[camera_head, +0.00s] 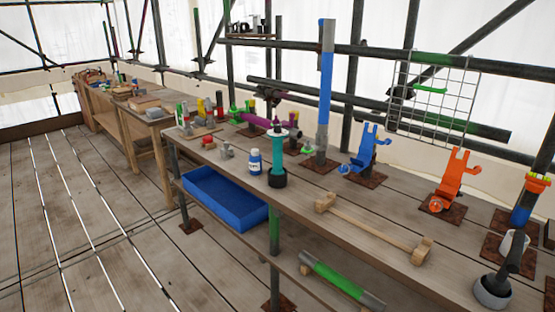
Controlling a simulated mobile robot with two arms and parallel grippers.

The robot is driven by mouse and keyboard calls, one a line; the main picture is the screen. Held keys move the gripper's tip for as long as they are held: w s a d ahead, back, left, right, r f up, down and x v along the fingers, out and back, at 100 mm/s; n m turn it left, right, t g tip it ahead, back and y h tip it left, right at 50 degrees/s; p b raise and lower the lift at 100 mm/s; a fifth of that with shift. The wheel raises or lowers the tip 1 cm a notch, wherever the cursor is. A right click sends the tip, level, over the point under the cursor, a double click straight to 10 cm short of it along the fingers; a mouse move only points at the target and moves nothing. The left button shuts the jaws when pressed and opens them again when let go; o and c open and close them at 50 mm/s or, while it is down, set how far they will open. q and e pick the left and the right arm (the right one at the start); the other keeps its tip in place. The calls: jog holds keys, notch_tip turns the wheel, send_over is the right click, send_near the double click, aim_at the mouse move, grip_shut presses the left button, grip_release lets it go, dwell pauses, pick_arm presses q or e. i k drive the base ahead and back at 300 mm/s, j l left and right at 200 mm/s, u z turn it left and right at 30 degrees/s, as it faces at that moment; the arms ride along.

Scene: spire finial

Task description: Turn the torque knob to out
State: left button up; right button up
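I cannot make out for certain which part is the torque knob or where its setting stands. A teal upright tool (278,155) with a white collar and a dark top stands in a black round base on the long wooden bench (300,215). An orange fixture (455,178) with a round orange part (436,204) at its foot stands on a rusty plate further right. A blue fixture (363,150) of similar shape stands left of it. Neither of my grippers is in view.
A wooden bar with end blocks (370,228) lies along the bench front. A tall blue-grey post (325,90) rises behind. A blue bin (225,198) sits below. The plank floor (90,220) at left is clear.

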aim_at(276, 127)
jog(key=i+j+z, duration=0.6)
jog(key=i+j, duration=0.2)
